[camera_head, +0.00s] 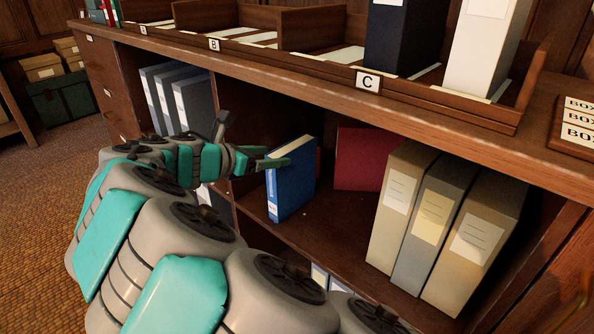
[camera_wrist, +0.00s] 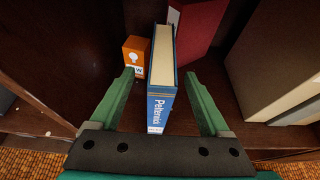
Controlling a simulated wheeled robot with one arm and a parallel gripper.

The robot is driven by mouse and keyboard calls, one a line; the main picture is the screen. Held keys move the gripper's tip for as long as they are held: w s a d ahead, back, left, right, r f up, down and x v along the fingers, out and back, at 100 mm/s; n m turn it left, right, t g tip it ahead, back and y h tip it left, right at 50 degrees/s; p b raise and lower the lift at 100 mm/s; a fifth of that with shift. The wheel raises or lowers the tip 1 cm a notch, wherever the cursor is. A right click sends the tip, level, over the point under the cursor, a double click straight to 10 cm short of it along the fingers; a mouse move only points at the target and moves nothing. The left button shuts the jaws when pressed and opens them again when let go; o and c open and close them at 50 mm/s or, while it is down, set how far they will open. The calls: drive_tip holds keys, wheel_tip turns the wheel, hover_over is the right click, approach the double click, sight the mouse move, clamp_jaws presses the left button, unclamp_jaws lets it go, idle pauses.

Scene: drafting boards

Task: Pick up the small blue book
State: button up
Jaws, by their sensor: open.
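The small blue book (camera_head: 291,180) stands upright on the shelf, its spine facing outward. In the wrist view the blue book (camera_wrist: 160,98) shows its spine with white lettering and its pale page edges on top. My gripper (camera_head: 275,158) is at the book's upper front part. In the wrist view my gripper (camera_wrist: 163,82) is open, with one green finger on each side of the book. Gaps show between the fingers and the book, so it is not gripped. The book's lower far side is hidden.
A small orange box (camera_wrist: 136,56) stands just left of the book in the wrist view. A red book (camera_head: 360,159) is behind to the right. Beige and grey binders (camera_head: 402,205) stand to the right. The shelf top (camera_head: 300,85) overhangs the compartment.

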sight(292, 154)
drive_tip(key=shift+x, duration=3.9)
drive_tip(key=shift+s+d+r, duration=0.1)
clamp_jaws()
